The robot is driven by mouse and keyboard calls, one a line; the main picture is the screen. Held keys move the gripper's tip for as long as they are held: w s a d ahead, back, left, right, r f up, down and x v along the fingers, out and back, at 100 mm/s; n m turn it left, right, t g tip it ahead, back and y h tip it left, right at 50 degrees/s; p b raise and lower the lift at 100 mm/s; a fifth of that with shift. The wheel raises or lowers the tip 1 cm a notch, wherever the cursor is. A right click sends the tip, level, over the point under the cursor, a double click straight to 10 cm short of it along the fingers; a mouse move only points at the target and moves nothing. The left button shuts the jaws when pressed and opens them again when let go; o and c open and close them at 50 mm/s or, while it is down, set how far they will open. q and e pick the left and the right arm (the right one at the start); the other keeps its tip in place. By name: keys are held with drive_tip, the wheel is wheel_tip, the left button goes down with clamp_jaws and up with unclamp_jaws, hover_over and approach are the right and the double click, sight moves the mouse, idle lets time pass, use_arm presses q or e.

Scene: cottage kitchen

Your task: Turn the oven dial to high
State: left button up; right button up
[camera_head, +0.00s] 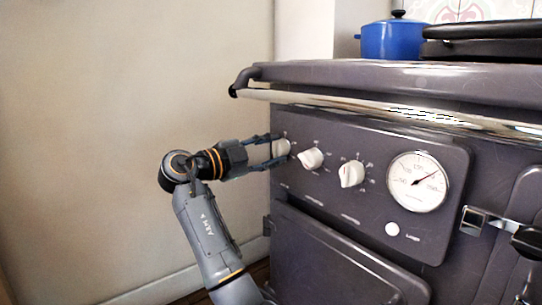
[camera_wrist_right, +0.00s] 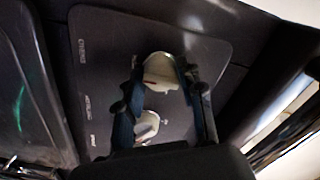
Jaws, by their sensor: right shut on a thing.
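Three white dials sit in a row on the dark grey front panel (camera_head: 375,212) of the range. My right gripper (camera_head: 276,150) is at the leftmost dial (camera_head: 281,147), with its fingers on either side of it. In the right wrist view, the gripper (camera_wrist_right: 160,76) is shut on this dial (camera_wrist_right: 161,68). The middle dial (camera_head: 311,159) and the right dial (camera_head: 351,174) are free. A second white dial (camera_wrist_right: 147,124) shows lower in the wrist view. The panel labels are too small to read, so I cannot tell the setting. My left gripper is not in view.
A round gauge (camera_head: 418,182) and a small white button (camera_head: 392,229) are right of the dials. A chrome rail (camera_head: 380,112) runs above the panel. A door latch (camera_head: 487,221) sticks out at right. A blue pot (camera_head: 394,40) stands on top. The wall (camera_head: 130,100) is at left.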

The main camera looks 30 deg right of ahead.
idle(0.4)
drive_tip(key=o, duration=1.2)
drive_tip(key=shift+c, duration=0.2)
drive_tip(key=shift+a, duration=0.1)
drive_tip(key=s+a, duration=0.1)
drive_tip(key=a, duration=1)
drive_tip(key=shift+a, duration=0.4)
